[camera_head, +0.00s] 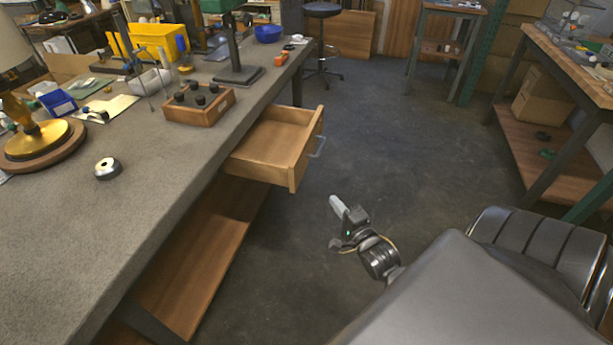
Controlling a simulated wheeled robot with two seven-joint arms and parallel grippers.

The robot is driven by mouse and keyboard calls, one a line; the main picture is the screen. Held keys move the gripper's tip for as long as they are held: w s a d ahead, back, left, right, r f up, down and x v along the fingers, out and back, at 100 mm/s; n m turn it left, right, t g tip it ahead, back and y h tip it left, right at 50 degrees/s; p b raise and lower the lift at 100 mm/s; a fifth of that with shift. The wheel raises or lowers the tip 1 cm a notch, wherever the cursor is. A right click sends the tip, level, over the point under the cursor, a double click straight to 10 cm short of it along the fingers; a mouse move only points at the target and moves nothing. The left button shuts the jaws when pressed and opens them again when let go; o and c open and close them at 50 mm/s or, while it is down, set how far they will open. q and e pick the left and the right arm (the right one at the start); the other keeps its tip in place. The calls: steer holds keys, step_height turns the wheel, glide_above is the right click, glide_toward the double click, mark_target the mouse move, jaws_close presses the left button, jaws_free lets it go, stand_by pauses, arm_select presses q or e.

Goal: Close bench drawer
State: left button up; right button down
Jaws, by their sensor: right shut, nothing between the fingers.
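The wooden bench drawer (271,148) sticks out from under the edge of the grey workbench (75,255), and its inside looks empty. Its metal handle (318,147) is on the front panel, facing right. My right gripper (336,206) is shut and empty. It is over the floor, to the right of and nearer than the drawer, apart from it. My left gripper is not in view.
On the bench are a brass lamp base (37,138), a small metal roll (107,168), and a wooden block with black knobs (198,103). A stool (321,12) stands beyond. Another bench (570,62) stands right. The floor between is clear.

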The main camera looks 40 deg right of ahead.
glide_toward(299, 171)
steer(key=w+d, duration=0.2)
steer(key=d, duration=0.2)
steer(key=w+a, duration=0.2)
steer(key=w, duration=0.1)
steer(key=shift+f, duration=0.1)
steer(key=shift+w+a, duration=0.3)
steer(key=shift+w, duration=0.05)
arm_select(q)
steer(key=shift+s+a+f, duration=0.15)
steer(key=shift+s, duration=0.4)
arm_select(e)
steer(key=shift+w+a, duration=0.1)
